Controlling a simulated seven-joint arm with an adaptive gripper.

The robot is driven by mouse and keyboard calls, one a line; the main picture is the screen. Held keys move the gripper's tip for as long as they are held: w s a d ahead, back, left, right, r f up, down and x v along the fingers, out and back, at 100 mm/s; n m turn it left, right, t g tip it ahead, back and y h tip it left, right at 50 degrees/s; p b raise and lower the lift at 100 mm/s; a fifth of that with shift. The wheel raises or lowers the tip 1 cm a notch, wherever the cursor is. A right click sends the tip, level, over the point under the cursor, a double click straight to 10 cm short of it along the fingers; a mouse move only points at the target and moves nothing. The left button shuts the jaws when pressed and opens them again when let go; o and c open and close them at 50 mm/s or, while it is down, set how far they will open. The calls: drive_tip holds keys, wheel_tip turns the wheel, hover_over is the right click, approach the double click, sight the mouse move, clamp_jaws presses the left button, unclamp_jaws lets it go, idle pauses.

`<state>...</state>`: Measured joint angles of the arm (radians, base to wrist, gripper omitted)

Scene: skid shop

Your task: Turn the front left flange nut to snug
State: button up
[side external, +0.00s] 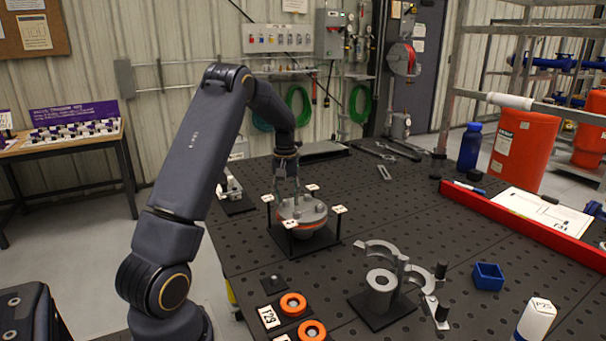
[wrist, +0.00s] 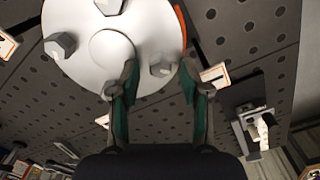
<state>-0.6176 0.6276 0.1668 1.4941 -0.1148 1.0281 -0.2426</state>
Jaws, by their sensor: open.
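A round grey flange (side external: 303,212) with an orange ring below it sits on a dark base plate on the table. In the wrist view, its pale disc (wrist: 85,70) carries hex nuts: one at the left (wrist: 60,45), one at the top edge (wrist: 108,5), and one (wrist: 163,65) between my fingertips. My gripper (wrist: 166,78) is open, with one finger on each side of that last nut. Contact with the nut cannot be told. In the side view my gripper (side external: 287,192) points down over the flange's far left part. I cannot tell which nut is front left.
Small white tags (side external: 339,209) on posts stand around the flange. Wrenches lie at the back.

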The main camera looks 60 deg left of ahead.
sight(287, 200)
drive_tip(key=shift+r, duration=4)
drive_tip(key=shift+d, duration=0.1)
drive_tip(key=d+r+m+t, duration=0.3)
drive_tip(key=d+r+m, duration=0.1)
drive_tip(key=d+r, duration=1.1)
drive_tip(key=s+d+m+t, duration=0.25)
drive_tip(key=s+d, duration=0.35)
drive_tip(key=d, duration=0.4)
drive_tip(key=s+d+f+m, duration=0.5)
drive_tip(key=s+d+f, duration=0.1)
drive_tip(key=s+f, duration=0.3)
drive_tip(key=shift+s+d, duration=0.4)
